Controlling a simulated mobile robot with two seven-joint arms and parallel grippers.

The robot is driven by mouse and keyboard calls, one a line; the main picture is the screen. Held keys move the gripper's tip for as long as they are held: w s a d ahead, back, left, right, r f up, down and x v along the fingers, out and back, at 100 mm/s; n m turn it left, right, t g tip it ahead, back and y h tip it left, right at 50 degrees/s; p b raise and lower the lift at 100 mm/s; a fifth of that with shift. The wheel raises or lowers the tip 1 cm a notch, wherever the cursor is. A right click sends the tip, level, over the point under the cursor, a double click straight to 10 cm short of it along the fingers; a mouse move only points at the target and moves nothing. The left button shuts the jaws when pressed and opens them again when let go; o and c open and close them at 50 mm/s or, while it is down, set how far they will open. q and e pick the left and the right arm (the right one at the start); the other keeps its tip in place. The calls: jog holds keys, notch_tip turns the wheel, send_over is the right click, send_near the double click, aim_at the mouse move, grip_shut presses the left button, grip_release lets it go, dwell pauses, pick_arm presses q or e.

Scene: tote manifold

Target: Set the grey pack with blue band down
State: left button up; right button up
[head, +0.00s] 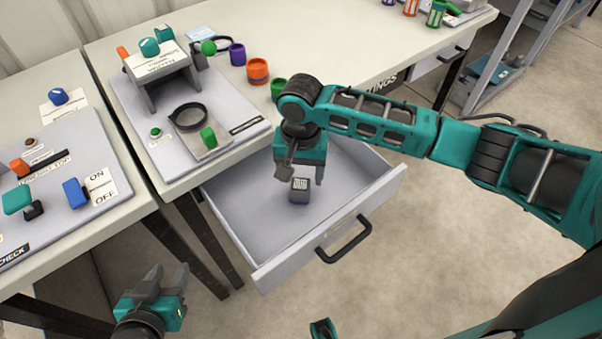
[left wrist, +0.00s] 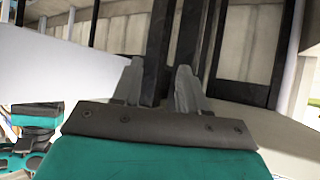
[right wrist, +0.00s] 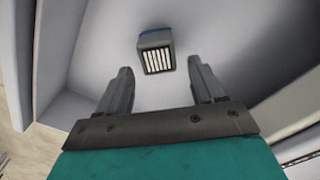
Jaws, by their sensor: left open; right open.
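The grey pack with blue band (head: 299,190) stands on the floor of the open drawer (head: 240,222). In the right wrist view the pack (right wrist: 157,52) shows a striped white face and a sliver of blue at its far edge. My right gripper (head: 299,177) is over the drawer, above the pack. Its fingers (right wrist: 163,88) are open and empty, and the pack lies beyond their tips, apart from them. My left gripper (head: 163,279) is low at the left, away from the drawer. Its fingers (left wrist: 158,75) are open and empty.
The drawer has a black handle (head: 343,240) and is otherwise empty. The workbench (head: 330,40) above it carries a grey fixture board (head: 235,108), an orange cup (head: 257,71) and a purple cup (head: 237,54). A second bench (head: 30,85) stands at the left.

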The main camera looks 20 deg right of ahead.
aim_at(301, 179)
pick_arm(q)
jog(key=shift+s+a+r+y+p, duration=0.35)
jog(key=shift+a+p, duration=0.3)
jog(key=shift+p, duration=0.5)
pick_arm(e)
notch_tip(301, 179, up, 11)
pick_arm(q)
jog(key=shift+s+r, duration=0.1)
jog(key=shift+r, duration=0.05)
pick_arm(e)
jog(key=shift+f, duration=0.15)
